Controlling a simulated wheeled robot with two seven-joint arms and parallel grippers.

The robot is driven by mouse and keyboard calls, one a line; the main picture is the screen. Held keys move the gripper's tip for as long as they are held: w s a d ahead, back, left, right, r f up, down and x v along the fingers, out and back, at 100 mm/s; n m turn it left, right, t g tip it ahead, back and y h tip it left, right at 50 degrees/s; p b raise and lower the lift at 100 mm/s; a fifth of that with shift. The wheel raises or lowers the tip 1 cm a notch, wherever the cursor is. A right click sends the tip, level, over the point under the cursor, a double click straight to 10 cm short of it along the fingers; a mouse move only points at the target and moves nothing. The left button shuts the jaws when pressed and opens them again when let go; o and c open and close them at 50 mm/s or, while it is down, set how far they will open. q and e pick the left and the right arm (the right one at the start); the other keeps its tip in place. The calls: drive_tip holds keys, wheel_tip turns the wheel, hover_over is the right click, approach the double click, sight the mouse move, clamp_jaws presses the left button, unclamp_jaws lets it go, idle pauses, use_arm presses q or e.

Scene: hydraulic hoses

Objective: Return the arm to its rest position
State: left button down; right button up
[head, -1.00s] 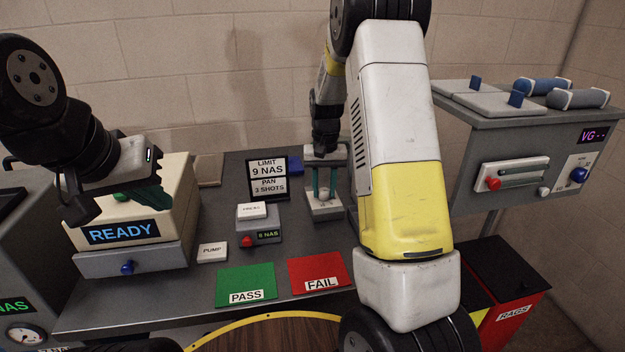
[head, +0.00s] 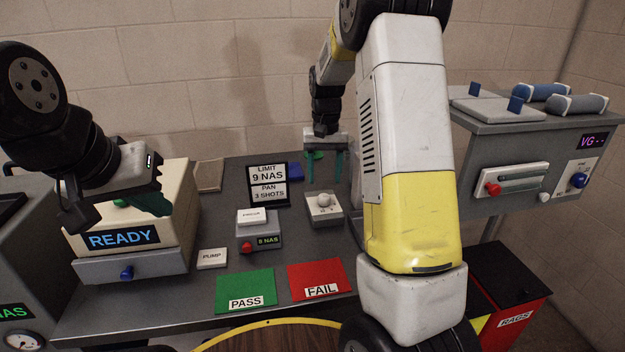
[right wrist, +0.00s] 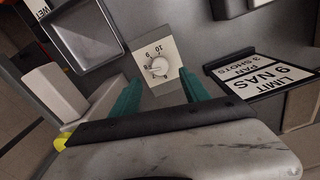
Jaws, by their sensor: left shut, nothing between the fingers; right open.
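My right arm crosses the head view, and its gripper (head: 324,165) hangs with green fingers apart and empty. It is above and behind a small grey box with a round knob (head: 324,204), with a gap between them. In the right wrist view, the open fingers (right wrist: 160,98) are on either side below the numbered dial (right wrist: 157,62) of that box.
Green PASS (head: 245,285) and red FAIL (head: 318,272) mats lie at the table's front. A limit sign (head: 268,184) stands near my right gripper. A grey cabinet (head: 515,185) with hose pieces on top is at the right, above a red RAGS bin (head: 520,300).

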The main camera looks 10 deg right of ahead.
drive_tip(key=shift+r, duration=0.65)
drive_tip(key=shift+s+r, duration=0.1)
drive_tip(key=shift+r, duration=0.05)
drive_tip(key=s+a+r+n+t+y, duration=0.1)
drive_tip(key=s+a+r+t+y, duration=0.15)
drive_tip(key=s+r, duration=0.85)
drive_tip(key=s+a+r+n+t, duration=0.1)
drive_tip(key=s+a+t, duration=0.1)
drive_tip(key=s, duration=1.3)
drive_tip(key=shift+s+a+n+t, duration=0.15)
drive_tip(key=shift+s+n+t, duration=0.15)
drive_tip(key=shift+t, duration=0.55)
